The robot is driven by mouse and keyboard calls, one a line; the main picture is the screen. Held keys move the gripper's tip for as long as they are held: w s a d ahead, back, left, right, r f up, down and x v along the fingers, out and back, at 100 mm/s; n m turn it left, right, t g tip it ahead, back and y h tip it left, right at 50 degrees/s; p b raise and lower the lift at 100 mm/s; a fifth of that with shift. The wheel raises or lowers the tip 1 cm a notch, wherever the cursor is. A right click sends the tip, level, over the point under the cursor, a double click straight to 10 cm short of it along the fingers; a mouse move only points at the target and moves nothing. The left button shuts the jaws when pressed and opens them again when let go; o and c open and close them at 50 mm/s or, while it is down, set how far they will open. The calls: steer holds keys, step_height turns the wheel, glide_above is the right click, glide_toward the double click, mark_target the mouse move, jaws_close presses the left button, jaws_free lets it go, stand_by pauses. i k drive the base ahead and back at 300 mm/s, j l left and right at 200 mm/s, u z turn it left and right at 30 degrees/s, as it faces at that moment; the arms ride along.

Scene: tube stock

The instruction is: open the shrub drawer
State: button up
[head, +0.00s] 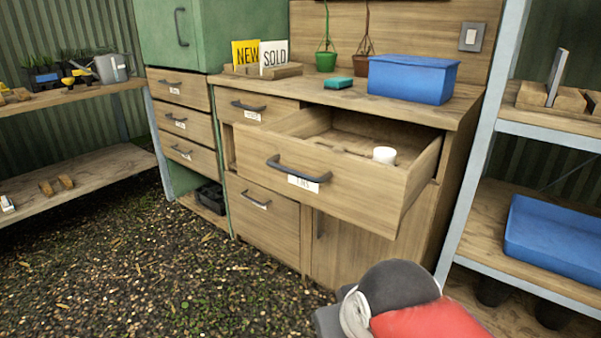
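Several closed drawers with small white labels show in the head view, and I cannot read which one says shrub. The left column has a top drawer (190,83), a middle drawer (195,126) and a bottom drawer (205,162). In the wooden cabinet, an upper drawer (275,107) and a lower drawer (280,222) look closed. A wide drawer (345,198) between them stands pulled well out; its label is tilted and hard to read. It holds a white cup-like object (384,154). My gripper is out of view; only part of my arm shows at the bottom.
The open drawer juts over the lower drawer and a cabinet door (350,238). A blue box (412,78), signs and hanging pots are at the countertop. Shelves with a blue tray (555,245) stand right, a plant bench (75,95) left. The gravel floor in front is clear.

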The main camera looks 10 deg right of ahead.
mark_target(198, 126)
steer(key=i+j+u, duration=0.1)
steer(key=i+j, duration=0.25)
steer(key=i, duration=0.15)
steer(key=i+j+u, duration=0.15)
steer(key=i+j, duration=0.15)
steer(key=i, duration=0.25)
steer(key=i+j+u, duration=0.1)
steer(key=i, duration=0.45)
steer(key=i+j+u, duration=0.15)
steer(key=i+j, duration=0.15)
steer(key=i, duration=0.25)
steer(key=i+j+u, duration=0.1)
steer(key=i, duration=0.45)
